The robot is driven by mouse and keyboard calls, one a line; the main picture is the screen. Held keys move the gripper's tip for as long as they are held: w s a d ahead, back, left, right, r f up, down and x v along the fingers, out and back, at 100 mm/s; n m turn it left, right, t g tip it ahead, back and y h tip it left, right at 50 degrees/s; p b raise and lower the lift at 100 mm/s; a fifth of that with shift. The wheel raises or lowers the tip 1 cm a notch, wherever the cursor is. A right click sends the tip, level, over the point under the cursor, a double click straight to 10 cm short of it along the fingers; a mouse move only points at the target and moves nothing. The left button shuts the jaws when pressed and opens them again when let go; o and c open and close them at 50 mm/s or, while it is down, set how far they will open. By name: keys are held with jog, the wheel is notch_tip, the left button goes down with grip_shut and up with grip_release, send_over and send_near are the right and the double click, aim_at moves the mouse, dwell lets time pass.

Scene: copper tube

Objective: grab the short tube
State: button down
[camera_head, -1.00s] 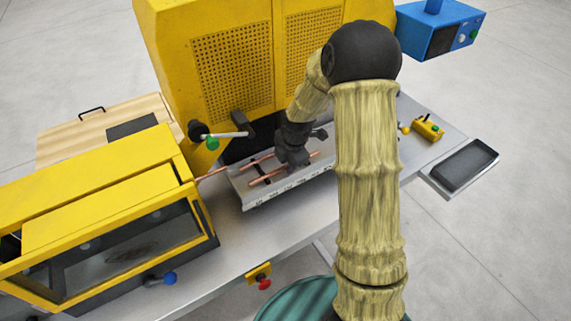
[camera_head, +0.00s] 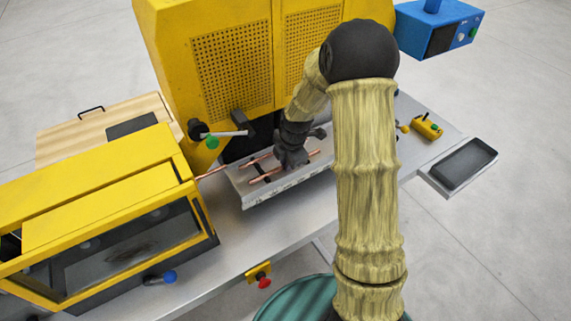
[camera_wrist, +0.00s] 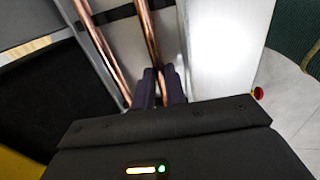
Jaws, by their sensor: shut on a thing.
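The short copper tube (camera_head: 266,177) lies along the front of a grey tray, pointing up to the right. In the wrist view it (camera_wrist: 149,36) runs down between the fingers. My gripper (camera_head: 291,163) is low over the tray. In the wrist view its dark fingers (camera_wrist: 160,86) are shut on the short tube near its middle. My gripper hides that middle part in the head view. A longer copper tube (camera_head: 212,172) lies behind it and reaches left to the yellow machine. It also shows to the left in the wrist view (camera_wrist: 100,50), outside the fingers.
The grey tray (camera_head: 262,199) has a raised pale front wall (camera_wrist: 225,50) close to the fingers. The tall yellow machine (camera_head: 235,70) stands behind, and a yellow windowed housing (camera_head: 95,200) stands left. A black-floored tray (camera_head: 465,165) is at the far right.

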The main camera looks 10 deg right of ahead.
jog(key=w+b+v, duration=0.2)
jog(key=b+v, duration=0.1)
jog(key=v, duration=0.7)
jog(key=shift+a+r, duration=0.15)
jog(key=shift+a, duration=0.2)
jog(key=shift+w, duration=0.1)
